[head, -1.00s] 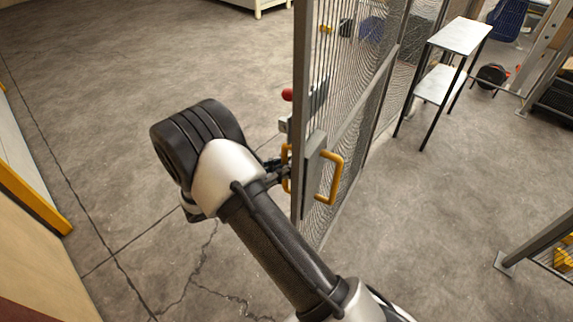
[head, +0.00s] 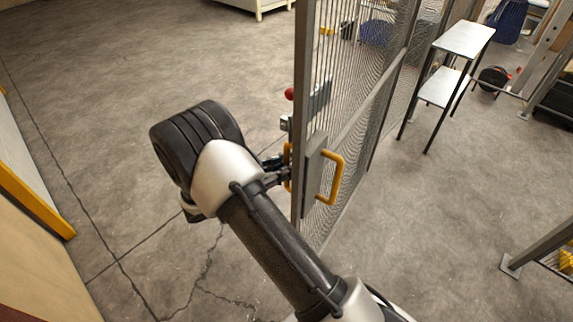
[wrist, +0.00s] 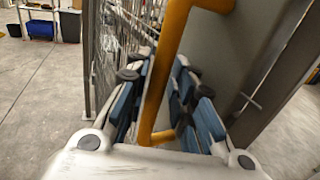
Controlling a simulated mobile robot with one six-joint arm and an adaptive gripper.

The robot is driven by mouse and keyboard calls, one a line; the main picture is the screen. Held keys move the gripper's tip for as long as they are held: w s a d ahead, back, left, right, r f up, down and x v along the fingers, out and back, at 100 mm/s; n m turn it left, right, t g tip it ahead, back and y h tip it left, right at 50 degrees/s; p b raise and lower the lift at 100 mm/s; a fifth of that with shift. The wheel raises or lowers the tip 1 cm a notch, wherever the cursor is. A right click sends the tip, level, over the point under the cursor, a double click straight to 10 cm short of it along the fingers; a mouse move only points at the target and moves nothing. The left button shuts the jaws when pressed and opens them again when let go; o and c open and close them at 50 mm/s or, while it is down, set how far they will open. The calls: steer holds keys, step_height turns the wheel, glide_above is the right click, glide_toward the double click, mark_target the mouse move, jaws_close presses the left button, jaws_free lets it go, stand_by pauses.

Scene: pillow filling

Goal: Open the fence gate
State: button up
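The fence gate (head: 345,165) is a grey framed mesh panel, seen at a steep angle in the head view and running away from me. A grey lock plate with a yellow handle (head: 336,178) faces right. A second yellow handle (wrist: 171,60) is on the left face, mostly hidden behind my wrist in the head view. My gripper (head: 280,168) is at this left handle. In the wrist view my gripper (wrist: 163,85) has its fingers on both sides of the handle bar, apparently closed against it.
A red knob (head: 289,94) and a small metal fitting show by the gate's edge. A two-level table (head: 463,40) stands behind right. A fence post (head: 535,247) is at lower right. The floor left of the gate is open, with a yellow-trimmed wall (head: 35,200) at far left.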

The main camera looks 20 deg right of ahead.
steer(key=shift+o, duration=1)
steer(key=shift+d, duration=0.15)
steer(key=a, duration=1.2)
steer(key=shift+s, duration=0.45)
